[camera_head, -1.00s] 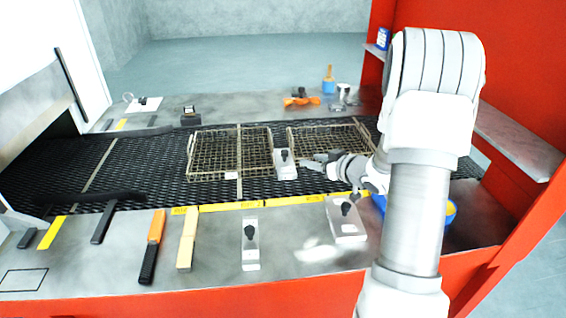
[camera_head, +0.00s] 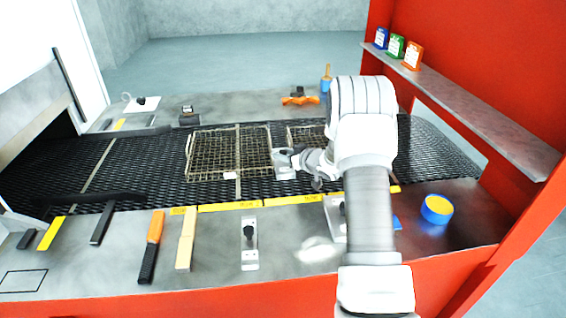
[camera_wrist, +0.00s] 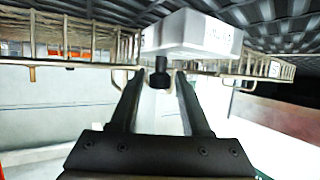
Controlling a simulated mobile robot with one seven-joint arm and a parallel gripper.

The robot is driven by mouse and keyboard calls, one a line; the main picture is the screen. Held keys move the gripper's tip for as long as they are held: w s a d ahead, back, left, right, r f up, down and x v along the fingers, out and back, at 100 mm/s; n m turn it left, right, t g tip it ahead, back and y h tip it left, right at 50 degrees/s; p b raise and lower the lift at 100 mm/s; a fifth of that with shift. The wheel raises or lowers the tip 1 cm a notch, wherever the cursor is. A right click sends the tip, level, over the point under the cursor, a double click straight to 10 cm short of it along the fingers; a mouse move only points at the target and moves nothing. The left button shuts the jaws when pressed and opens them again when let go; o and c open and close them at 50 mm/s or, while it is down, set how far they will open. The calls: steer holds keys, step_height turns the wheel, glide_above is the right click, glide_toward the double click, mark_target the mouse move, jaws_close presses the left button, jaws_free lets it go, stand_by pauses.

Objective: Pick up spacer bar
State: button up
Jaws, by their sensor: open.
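A pale grey spacer bar (camera_head: 285,173) with a black knob sits on the mesh belt between two wire baskets; my gripper (camera_head: 288,157) partly covers it in the head view. In the wrist view the bar's pale block (camera_wrist: 192,36) is beyond the fingertips, and its black knob (camera_wrist: 160,77) stands between the two fingers. My gripper (camera_wrist: 158,85) is open, with a finger on each side of the knob. I cannot tell whether either finger touches it.
The left wire basket (camera_head: 228,152) and the right wire basket (camera_head: 305,134) flank the bar closely. Similar knobbed pieces stand on the front ledge, one clear (camera_head: 250,245), one partly behind my arm. A blue and yellow roll (camera_head: 437,209) lies at right. A red frame stands at right.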

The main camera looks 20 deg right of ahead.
steer(key=shift+w+a+f, duration=0.1)
steer(key=shift+w+f, duration=0.1)
steer(key=shift+w, duration=0.25)
jaws_close()
steer(key=shift+r, duration=0.1)
